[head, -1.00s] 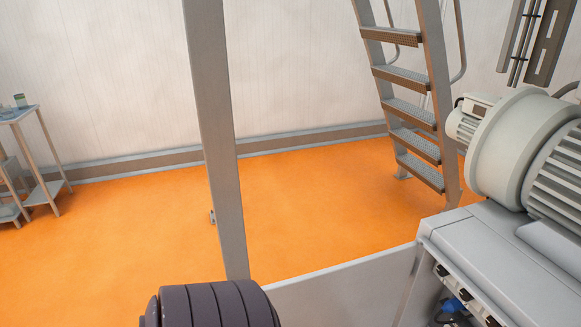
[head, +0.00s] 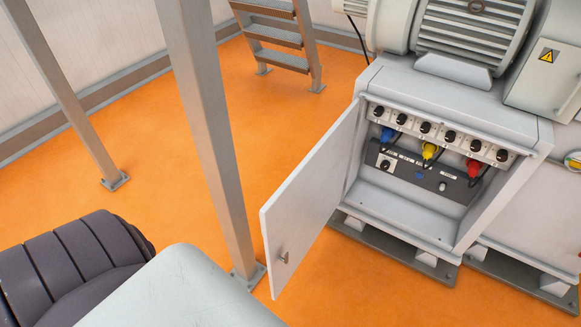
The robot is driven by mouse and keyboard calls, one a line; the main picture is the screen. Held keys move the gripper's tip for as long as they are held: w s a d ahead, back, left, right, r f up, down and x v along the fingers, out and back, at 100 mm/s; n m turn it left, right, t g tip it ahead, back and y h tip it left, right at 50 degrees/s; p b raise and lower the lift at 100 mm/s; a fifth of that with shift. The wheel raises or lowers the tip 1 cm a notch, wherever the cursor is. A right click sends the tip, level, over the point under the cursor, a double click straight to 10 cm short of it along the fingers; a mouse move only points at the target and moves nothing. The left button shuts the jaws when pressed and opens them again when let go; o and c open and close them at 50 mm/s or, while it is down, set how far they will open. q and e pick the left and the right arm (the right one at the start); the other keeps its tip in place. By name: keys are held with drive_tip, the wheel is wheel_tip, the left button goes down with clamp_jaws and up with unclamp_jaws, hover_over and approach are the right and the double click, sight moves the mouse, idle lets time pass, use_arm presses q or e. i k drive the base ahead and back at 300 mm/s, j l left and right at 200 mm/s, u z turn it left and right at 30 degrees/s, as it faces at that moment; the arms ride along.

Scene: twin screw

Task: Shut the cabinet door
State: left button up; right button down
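The cabinet (head: 400,207) stands right of centre in the head view, its front open. Its pale grey door (head: 312,195) hangs wide open on the left side, swung out toward me. A small handle (head: 284,257) sits near the door's free lower edge. Inside are a row of black knobs (head: 425,128), blue, yellow and red plugs, and a dark control panel (head: 420,174). Neither gripper shows. A dark ribbed arm part and a pale rounded part, which seem to be mine, fill the lower left, apart from the door in the picture.
A grey post (head: 207,130) stands just left of the door, and another post (head: 75,110) is farther left. A motor (head: 470,35) sits on top of the cabinet. Steps (head: 275,30) stand behind. Orange floor (head: 345,285) is clear in front of the cabinet.

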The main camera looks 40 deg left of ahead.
sight(292, 220)
drive_tip(key=k+j, duration=0.1)
drive_tip(key=j, duration=0.3)
drive_tip(key=j+z, duration=0.1)
drive_tip(key=j, duration=0.3)
drive_tip(key=k+j, duration=0.15)
drive_tip(key=j, duration=0.25)
drive_tip(key=k+j+z, duration=0.1)
drive_tip(key=j, duration=0.3)
drive_tip(key=k+j, duration=0.15)
drive_tip(key=j, duration=0.25)
drive_tip(key=j+z, duration=0.1)
drive_tip(key=j, duration=0.5)
